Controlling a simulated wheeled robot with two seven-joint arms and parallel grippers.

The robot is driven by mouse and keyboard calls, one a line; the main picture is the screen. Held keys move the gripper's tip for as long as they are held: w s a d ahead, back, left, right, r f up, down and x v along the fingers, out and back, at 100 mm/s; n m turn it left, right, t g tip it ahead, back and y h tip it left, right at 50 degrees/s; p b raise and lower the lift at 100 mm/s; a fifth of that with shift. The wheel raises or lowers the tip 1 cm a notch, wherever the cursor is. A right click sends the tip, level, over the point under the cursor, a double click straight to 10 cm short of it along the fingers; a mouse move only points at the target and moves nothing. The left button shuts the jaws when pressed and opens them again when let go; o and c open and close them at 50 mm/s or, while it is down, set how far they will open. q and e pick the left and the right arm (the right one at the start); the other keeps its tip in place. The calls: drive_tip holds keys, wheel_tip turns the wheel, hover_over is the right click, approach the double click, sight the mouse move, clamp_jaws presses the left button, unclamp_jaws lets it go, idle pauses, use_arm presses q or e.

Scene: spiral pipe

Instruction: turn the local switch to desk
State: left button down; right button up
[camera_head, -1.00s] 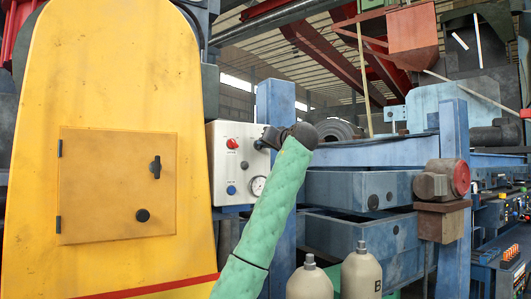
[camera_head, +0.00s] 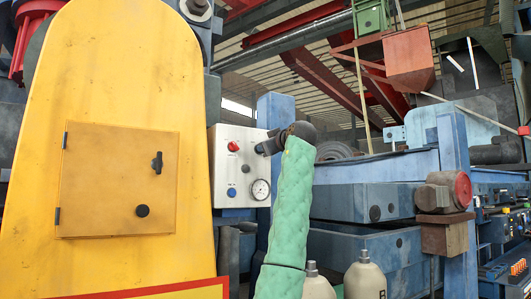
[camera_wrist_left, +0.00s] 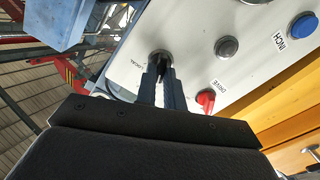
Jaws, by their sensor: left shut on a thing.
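The grey-white control panel (camera_head: 224,202) stands in the middle left of the head view, beside the yellow housing. My left gripper (camera_head: 266,147) reaches the panel's upper right from the green-sleeved arm and hides the switch there. In the left wrist view the two fingers of my left gripper (camera_wrist_left: 161,72) are shut on a dark switch knob (camera_wrist_left: 160,55) on the panel. A small label beside the knob is partly covered, and the knob's exact setting is hard to tell. My right gripper is not in view.
The panel also carries a red switch (camera_wrist_left: 206,99) labelled DRIVE, a grey button (camera_wrist_left: 227,47), a blue button (camera_wrist_left: 303,26) labelled INCH, and a round gauge (camera_head: 261,189). A blue post (camera_head: 272,108) stands close to the right. Two pale bottles (camera_head: 364,278) stand lower right.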

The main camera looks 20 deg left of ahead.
use_arm(q)
drive_tip(key=shift+f+n+b, duration=0.15)
drive_tip(key=shift+n+b, duration=0.15)
drive_tip(key=shift+n, duration=1.4)
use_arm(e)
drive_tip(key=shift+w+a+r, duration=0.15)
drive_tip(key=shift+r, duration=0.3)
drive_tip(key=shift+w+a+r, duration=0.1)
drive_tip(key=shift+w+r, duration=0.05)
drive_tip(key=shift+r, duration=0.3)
use_arm(q)
drive_tip(key=shift+n, duration=0.3)
drive_tip(key=c, duration=1.5)
unclamp_jaws()
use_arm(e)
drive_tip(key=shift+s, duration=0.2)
use_arm(q)
drive_tip(key=shift+s, duration=0.1)
